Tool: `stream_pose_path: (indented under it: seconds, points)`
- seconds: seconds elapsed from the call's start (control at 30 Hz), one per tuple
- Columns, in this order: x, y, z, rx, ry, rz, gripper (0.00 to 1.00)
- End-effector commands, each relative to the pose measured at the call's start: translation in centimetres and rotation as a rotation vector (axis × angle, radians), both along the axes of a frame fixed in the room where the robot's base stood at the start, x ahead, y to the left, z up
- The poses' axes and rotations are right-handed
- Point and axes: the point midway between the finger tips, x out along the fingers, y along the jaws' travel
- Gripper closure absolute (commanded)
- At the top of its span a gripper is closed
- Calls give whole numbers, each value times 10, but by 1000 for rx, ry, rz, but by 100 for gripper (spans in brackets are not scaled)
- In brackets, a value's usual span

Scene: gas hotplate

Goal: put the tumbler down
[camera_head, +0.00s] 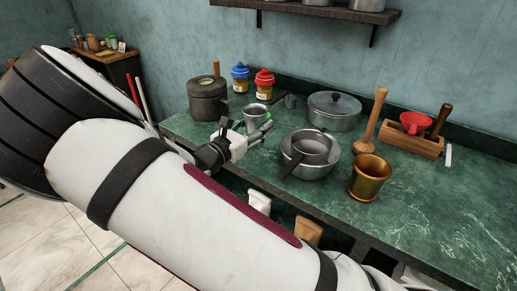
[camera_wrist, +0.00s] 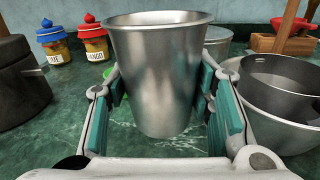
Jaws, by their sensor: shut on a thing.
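The tumbler (camera_wrist: 160,72) is a plain silver metal cup, upright between the two fingers of my gripper (camera_wrist: 165,95) in the wrist view. The teal finger pads press on its sides. In the head view the tumbler (camera_head: 255,117) shows at the tip of my gripper (camera_head: 256,130), over the green counter (camera_head: 215,134). I cannot tell whether its base touches the counter or hangs just above it.
A steel pot with a smaller pan (camera_head: 312,147) stands close to the right. A dark pot (camera_head: 208,100) is to the left. Blue-lidded (camera_head: 240,78) and red-lidded (camera_head: 264,83) jars stand behind. A brass mortar (camera_head: 371,178) and lidded pot (camera_head: 334,109) are farther right.

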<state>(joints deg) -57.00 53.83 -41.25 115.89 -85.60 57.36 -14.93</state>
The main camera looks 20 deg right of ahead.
Motion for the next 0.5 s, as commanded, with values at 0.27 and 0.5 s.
stream_pose_path:
  seconds: [0.27,0.5]
  points:
    - [0,0,-25,-1,-1,0,87]
    - [0,0,-56,-2,0,-1,87]
